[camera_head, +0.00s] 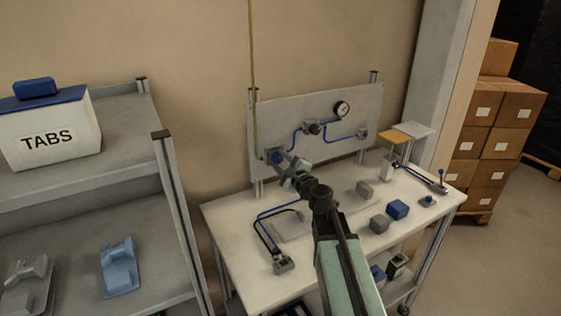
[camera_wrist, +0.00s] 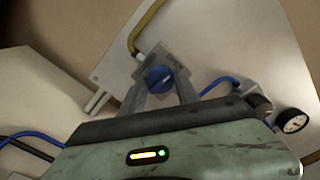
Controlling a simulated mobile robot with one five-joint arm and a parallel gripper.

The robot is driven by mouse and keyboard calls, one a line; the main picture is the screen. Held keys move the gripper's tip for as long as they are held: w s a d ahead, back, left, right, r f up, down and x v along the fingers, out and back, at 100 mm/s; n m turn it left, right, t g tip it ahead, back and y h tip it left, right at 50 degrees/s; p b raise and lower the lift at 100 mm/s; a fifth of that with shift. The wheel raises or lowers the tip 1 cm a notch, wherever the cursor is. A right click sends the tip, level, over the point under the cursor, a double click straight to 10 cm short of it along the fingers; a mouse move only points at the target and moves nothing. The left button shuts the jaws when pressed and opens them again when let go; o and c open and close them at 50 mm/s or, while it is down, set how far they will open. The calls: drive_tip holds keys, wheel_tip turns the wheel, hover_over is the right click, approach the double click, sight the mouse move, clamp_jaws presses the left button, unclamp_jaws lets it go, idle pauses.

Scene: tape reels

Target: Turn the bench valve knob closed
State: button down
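The valve knob is a round blue knob (camera_head: 277,157) on a small grey block at the left end of the upright grey panel (camera_head: 345,112) at the back of the bench. In the wrist view the blue knob (camera_wrist: 158,78) lies between the ends of my gripper's two fingers. My gripper (camera_head: 287,168) reaches to the knob from the front right. In the wrist view my gripper (camera_wrist: 160,88) has its fingers apart, one on either side of the knob. I cannot tell whether the fingers touch it.
A yellow hose (camera_head: 255,80) runs down to the valve. A pressure gauge (camera_head: 342,108) and blue tubing sit on the panel to the right. Grey and blue blocks (camera_head: 398,209) lie on the white bench (camera_head: 233,222).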

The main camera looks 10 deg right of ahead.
drive_tip(key=shift+n, duration=0.3)
drive_tip(key=n, duration=1.3)
drive_tip(key=shift+n, duration=2)
drive_tip(key=shift+f+n, duration=0.1)
drive_tip(key=shift+n, duration=0.2)
